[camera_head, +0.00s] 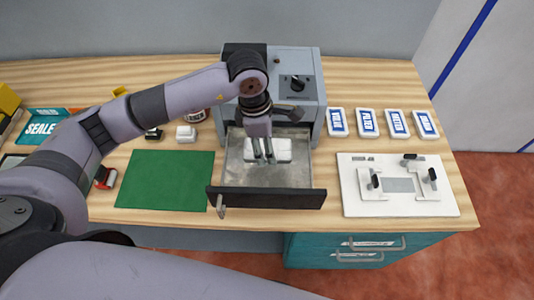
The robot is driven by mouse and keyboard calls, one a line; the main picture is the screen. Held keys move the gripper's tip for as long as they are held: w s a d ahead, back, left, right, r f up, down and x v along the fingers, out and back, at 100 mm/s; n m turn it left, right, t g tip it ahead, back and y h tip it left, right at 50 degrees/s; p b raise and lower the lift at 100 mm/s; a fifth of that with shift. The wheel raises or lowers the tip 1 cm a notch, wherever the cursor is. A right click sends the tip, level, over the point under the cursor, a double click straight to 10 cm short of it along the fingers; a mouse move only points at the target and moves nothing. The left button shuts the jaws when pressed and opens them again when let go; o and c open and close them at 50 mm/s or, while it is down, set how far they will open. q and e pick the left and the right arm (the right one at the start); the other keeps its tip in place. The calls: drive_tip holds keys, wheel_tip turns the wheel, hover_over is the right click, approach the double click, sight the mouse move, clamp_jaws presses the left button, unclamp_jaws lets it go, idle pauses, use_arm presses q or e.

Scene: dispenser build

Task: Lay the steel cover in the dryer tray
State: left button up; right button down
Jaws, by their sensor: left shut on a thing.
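The dryer (307,92) is a grey box at the back of the bench. Its metal tray (285,178) is pulled out, with a dark front panel (290,199). My left gripper (264,158) points down over the tray, shut on a pale, flat rounded piece (284,148) that I take for the steel cover. The fingers hide part of this piece. I cannot tell whether it touches the tray floor. My right gripper is not in view.
A green mat (165,180) lies left of the tray. A white fixture board (405,205) with black-knobbed clamps lies to the right. Several blue-labelled white boxes (367,123) stand behind it. Small items and a "SEALE" box (42,128) are at left.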

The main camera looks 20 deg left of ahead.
sight(268, 166)
use_arm(q)
drive_tip(key=shift+f, duration=0.9)
wheel_tip(268, 166, down, 4)
drive_tip(key=shift+f+p, duration=0.25)
drive_tip(key=shift+p, duration=0.3)
drive_tip(key=shift+f+b, duration=0.2)
drive_tip(key=shift+b, duration=0.1)
drive_tip(key=o, duration=1.2)
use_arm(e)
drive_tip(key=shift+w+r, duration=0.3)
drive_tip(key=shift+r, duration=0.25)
use_arm(q)
drive_tip(key=shift+r, duration=0.1)
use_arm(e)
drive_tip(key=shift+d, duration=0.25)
